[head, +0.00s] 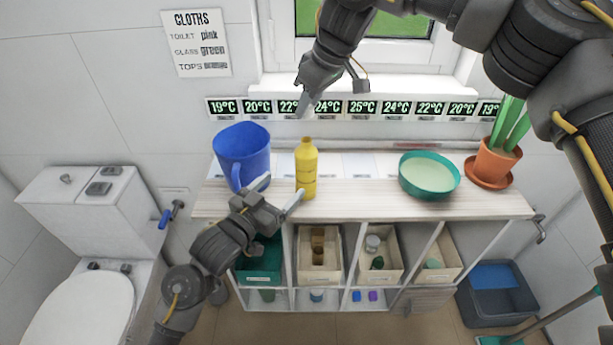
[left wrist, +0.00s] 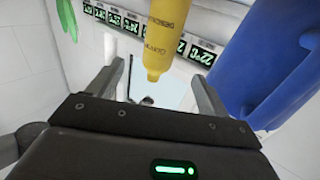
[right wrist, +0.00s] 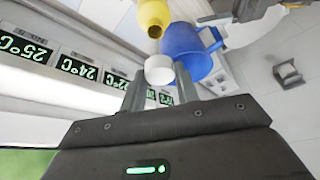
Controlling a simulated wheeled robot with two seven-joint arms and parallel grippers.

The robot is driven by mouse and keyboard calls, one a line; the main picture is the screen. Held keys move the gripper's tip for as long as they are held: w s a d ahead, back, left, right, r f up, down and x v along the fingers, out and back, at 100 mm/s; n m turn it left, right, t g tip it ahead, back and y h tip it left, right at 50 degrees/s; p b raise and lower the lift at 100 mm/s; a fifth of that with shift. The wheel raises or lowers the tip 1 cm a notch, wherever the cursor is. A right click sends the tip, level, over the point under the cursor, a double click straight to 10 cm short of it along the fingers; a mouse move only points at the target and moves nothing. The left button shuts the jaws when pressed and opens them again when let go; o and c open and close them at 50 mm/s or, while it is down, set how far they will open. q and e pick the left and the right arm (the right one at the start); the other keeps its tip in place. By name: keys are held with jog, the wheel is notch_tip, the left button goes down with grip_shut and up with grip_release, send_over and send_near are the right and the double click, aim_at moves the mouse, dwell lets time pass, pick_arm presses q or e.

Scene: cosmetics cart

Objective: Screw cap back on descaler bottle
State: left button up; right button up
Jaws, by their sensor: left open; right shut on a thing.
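The yellow descaler bottle (head: 306,170) stands upright on the shelf top, right of the blue jug (head: 243,153). Its dark open mouth shows in the right wrist view (right wrist: 154,32). My right gripper (right wrist: 160,88) is shut on the white cap (right wrist: 159,70), apart from the bottle mouth. In the head view my right gripper (head: 303,104) is above the bottle; I cannot make out the cap there. My left gripper (head: 279,194) is open and low at the bottle's front left. In the left wrist view the bottle (left wrist: 166,38) appears between the spread fingers (left wrist: 155,92); contact cannot be told.
The blue jug stands close left of the bottle and my left gripper. A green bowl (head: 429,175) and a potted plant (head: 494,160) stand further right on the shelf top (head: 360,203). Several temperature displays line the wall behind. The shelf top between bottle and bowl is clear.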

aim_at(307, 161)
pick_arm(q)
jog(key=x, duration=1.2)
jog(key=c, duration=1.5)
pick_arm(e)
jog(key=shift+f, duration=2.5)
